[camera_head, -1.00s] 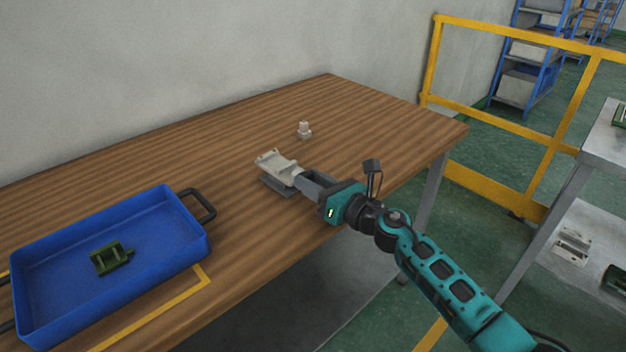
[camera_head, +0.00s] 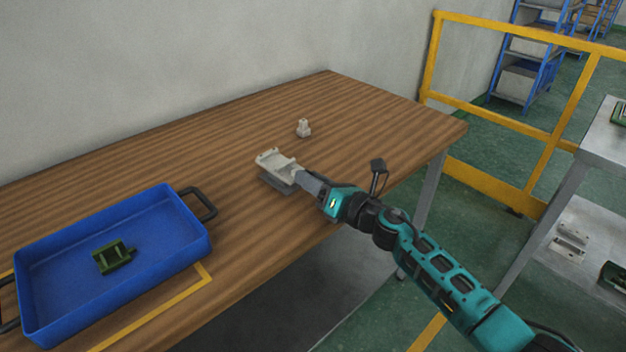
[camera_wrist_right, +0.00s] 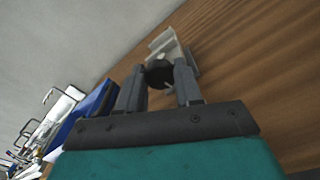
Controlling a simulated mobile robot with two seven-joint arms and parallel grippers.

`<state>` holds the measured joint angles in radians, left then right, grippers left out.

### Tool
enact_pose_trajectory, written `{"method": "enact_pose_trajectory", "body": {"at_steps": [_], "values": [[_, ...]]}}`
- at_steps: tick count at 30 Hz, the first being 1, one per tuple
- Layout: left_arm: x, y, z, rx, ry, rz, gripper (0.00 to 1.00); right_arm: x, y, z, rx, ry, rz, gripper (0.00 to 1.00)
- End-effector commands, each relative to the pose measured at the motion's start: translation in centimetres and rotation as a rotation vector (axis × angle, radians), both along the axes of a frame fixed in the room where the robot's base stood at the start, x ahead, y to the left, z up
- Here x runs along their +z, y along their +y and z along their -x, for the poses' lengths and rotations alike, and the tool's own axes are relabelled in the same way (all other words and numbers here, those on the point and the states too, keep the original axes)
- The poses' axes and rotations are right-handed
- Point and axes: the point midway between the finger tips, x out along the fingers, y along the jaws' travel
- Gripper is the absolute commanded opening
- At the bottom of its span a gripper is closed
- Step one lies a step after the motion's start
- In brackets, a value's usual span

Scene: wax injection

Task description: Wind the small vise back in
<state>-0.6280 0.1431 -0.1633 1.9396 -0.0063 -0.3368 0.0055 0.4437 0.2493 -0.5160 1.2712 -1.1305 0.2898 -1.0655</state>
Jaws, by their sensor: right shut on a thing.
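The small vise (camera_head: 275,161) is a pale grey-white block on a darker grey base, standing on the wooden table near its front edge. My right gripper (camera_head: 302,178) reaches it from the lower right. In the right wrist view the vise (camera_wrist_right: 164,42) stands beyond the fingers, and a dark round knob (camera_wrist_right: 158,74) on its near end sits between the two fingertips of my right gripper (camera_wrist_right: 160,84). The gripper is shut on this knob. In the head view the fingers hide the knob. My left gripper is not in view.
A blue tray (camera_head: 188,246) with a green vise-like part (camera_head: 110,257) in it stands at the left of the table (camera_head: 340,110). A small pale stepped piece (camera_head: 304,128) stands behind the vise. A yellow rail (camera_head: 490,186) is at the right.

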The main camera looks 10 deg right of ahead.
Motion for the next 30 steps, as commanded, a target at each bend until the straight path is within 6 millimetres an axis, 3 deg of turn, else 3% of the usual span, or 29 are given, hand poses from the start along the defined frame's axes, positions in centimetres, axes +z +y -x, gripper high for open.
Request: {"method": "enact_pose_trajectory", "body": {"at_steps": [4, 5, 12, 23, 30], "values": [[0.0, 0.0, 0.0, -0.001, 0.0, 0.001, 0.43, -0.1, 0.0, 0.0, 0.001, 0.0, 0.001, 0.04], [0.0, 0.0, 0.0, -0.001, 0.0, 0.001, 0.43, -0.1, 0.0, 0.0, 0.001, 0.0, 0.001, 0.38], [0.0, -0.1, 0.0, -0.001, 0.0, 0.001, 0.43, 0.0, 0.0, 0.0, 0.001, -0.001, 0.002, 0.6], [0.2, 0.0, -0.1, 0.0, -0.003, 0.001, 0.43, -0.1, -0.5, 0.5, -0.001, 0.0, 0.003, 0.61], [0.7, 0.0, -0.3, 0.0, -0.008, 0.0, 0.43, -0.2, -3.1, 3.8, -0.001, 0.001, 0.005, 0.61]]}}
